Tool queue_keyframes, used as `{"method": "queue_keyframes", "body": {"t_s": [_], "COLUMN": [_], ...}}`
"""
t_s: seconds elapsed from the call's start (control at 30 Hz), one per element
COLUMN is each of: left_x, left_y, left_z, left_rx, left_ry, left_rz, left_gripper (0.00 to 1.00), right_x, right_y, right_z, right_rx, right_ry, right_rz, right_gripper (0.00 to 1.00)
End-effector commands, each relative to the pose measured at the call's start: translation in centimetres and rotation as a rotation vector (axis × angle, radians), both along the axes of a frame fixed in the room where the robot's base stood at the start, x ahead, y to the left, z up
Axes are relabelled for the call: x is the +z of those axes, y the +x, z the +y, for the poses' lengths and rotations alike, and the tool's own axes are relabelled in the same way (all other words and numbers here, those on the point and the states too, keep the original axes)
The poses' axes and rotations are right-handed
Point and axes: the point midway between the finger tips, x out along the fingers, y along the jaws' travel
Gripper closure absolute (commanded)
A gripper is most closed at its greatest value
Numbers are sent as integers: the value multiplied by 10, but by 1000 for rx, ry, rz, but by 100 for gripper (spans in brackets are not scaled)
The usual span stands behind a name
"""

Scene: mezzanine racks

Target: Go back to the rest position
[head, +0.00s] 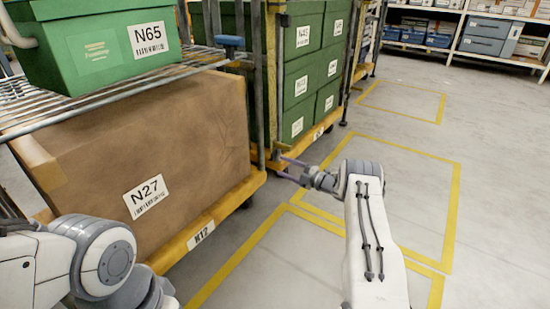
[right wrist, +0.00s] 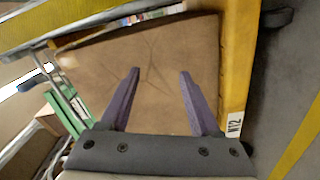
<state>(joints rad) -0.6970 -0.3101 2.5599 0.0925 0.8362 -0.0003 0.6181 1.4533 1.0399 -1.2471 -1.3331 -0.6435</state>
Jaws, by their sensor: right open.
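My right gripper (head: 291,170) is in the middle of the head view, held out over the floor near the trolley corner. In the right wrist view its two purple fingers (right wrist: 159,75) are spread with nothing between them. Beyond the fingers, a plain brown face of the cardboard box (right wrist: 190,50) fills much of that view. My left arm enters the head view at lower left, but its gripper is not visible.
The N27 cardboard box (head: 130,140) sits on the yellow N12 trolley (head: 212,223). A green N65 bin (head: 95,45) stands on the wire shelf (head: 60,97) above. Stacked green bins (head: 305,75) stand behind. Taped floor (head: 400,190) to the right is clear. Racks (head: 475,35) stand far back.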

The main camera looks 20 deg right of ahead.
Motion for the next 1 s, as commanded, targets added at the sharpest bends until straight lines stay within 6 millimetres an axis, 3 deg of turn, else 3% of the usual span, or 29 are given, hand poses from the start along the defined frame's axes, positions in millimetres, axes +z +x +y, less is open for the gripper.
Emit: {"method": "queue_keyframes", "body": {"t_s": [0.2,0.73,0.87,1.0], "left_x": [10,10,18,36], "left_y": [0,0,0,0], "left_z": [0,0,0,0], "left_rx": [0,0,0,0], "left_ry": [0,0,0,0], "left_rz": [0,0,0,0], "left_gripper": [50,50,50,50], "right_x": [0,2,29,94], "right_y": [-16,-15,7,50], "right_z": [-10,-9,9,59], "right_rx": [0,0,-30,-127], "right_ry": [0,0,1,21], "right_rz": [1,2,44,169], "right_gripper": [37,37,37,37]}}
